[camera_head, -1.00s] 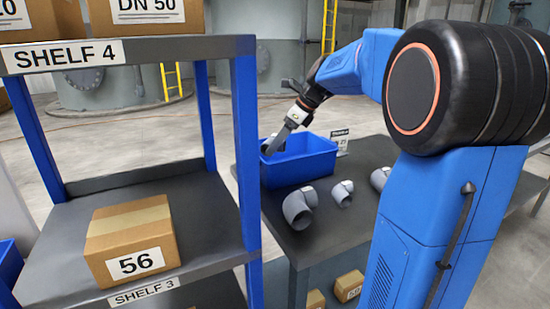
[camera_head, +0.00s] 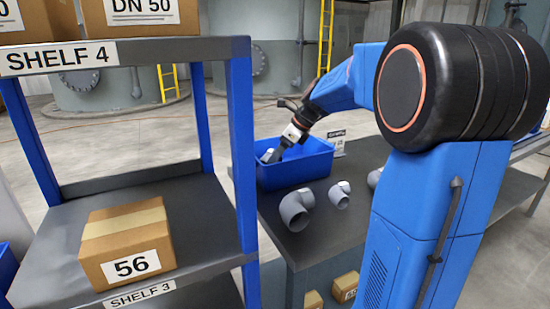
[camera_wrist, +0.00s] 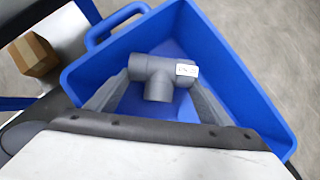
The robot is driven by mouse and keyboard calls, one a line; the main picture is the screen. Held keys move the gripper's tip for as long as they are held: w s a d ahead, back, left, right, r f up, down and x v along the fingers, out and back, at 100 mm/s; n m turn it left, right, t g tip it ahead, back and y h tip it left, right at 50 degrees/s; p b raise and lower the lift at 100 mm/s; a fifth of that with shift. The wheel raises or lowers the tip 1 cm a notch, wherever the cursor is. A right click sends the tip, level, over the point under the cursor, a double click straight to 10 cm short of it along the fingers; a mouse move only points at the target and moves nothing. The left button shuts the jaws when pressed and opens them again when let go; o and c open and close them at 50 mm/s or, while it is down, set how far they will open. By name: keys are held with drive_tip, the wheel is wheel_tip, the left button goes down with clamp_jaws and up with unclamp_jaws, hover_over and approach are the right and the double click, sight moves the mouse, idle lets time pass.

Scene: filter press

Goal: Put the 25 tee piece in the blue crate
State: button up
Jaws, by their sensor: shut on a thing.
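The tee piece (camera_wrist: 158,76) is a grey T-shaped pipe fitting with a small white label, too small to read. In the wrist view it sits between the fingers of my gripper (camera_wrist: 158,84), which is shut on it. The blue crate (camera_head: 300,172) stands on the dark table. In the wrist view its walls (camera_wrist: 250,90) surround the tee and fingertips, with the crate floor below. In the head view my gripper (camera_head: 271,156) reaches down into the crate at its left side, and the rim hides part of the tee.
Grey pipe fittings, an elbow (camera_head: 296,208) and a smaller fitting (camera_head: 340,194), lie on the table (camera_head: 325,230) in front of the crate. A blue-posted shelf (camera_head: 242,150) stands close left of the crate, holding carton 56 (camera_head: 127,240).

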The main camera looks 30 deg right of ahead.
drive_tip(key=shift+f, duration=0.4)
drive_tip(key=o, duration=1.1)
drive_tip(key=shift+r, duration=0.55)
drive_tip(key=v, duration=1.2)
drive_tip(key=shift+r, duration=0.1)
